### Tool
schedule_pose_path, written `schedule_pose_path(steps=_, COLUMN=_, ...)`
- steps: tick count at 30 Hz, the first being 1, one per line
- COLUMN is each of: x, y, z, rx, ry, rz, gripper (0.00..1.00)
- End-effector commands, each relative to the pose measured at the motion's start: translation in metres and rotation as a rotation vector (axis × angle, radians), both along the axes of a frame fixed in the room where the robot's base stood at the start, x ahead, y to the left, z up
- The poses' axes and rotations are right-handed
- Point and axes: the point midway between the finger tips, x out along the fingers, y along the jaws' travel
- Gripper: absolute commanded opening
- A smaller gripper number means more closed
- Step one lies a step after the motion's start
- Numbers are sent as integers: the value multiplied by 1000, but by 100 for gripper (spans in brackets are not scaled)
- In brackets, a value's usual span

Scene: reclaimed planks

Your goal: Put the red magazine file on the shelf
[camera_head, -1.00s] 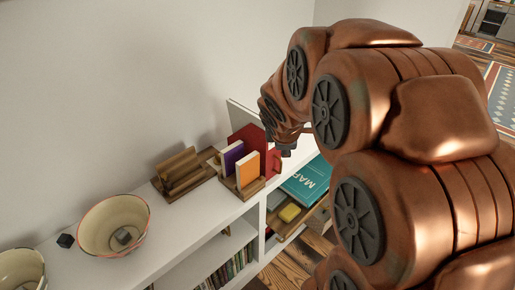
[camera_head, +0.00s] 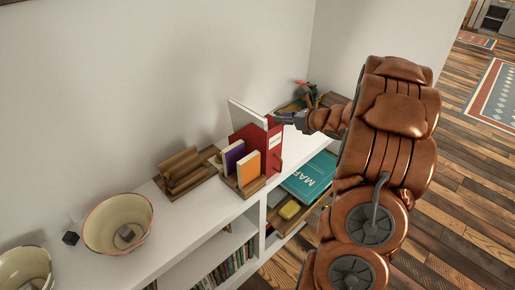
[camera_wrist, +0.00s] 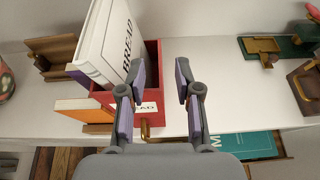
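The red magazine file (camera_head: 274,145) stands upright on the top of the white shelf unit (camera_head: 190,222), holding a white book (camera_wrist: 105,42) marked BREAD. The file's red side (camera_wrist: 153,70) and a brass pull also show in the wrist view. My gripper (camera_wrist: 160,84) is open at the file's right part. Its left finger overlaps the file in the picture, and its right finger is to the right of it. I cannot tell whether either finger touches the file. In the head view my gripper (camera_head: 285,118) is beside the file's upper right edge.
A wooden holder with purple and orange books (camera_head: 249,167) stands close in front of the file. A wooden rack (camera_head: 182,172) and bowls (camera_head: 104,236) are to the left. A teal MAP book (camera_head: 308,178) lies lower right. Green and wooden items (camera_wrist: 276,48) stand beyond the gripper.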

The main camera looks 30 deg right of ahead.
Motion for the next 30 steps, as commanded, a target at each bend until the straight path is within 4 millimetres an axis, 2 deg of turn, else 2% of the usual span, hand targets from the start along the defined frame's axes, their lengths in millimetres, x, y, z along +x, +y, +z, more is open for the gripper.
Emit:
schedule_pose_path(steps=4, x=1, y=2, z=-3, rx=-13, ry=-10, rz=24, gripper=33)
schedule_pose_path(steps=17, x=28, y=8, z=-11, rx=-14, ry=-11, rz=24, gripper=33)
schedule_pose_path(steps=30, x=66, y=16, z=-26, rx=-11, ry=-10, rz=24, gripper=33)
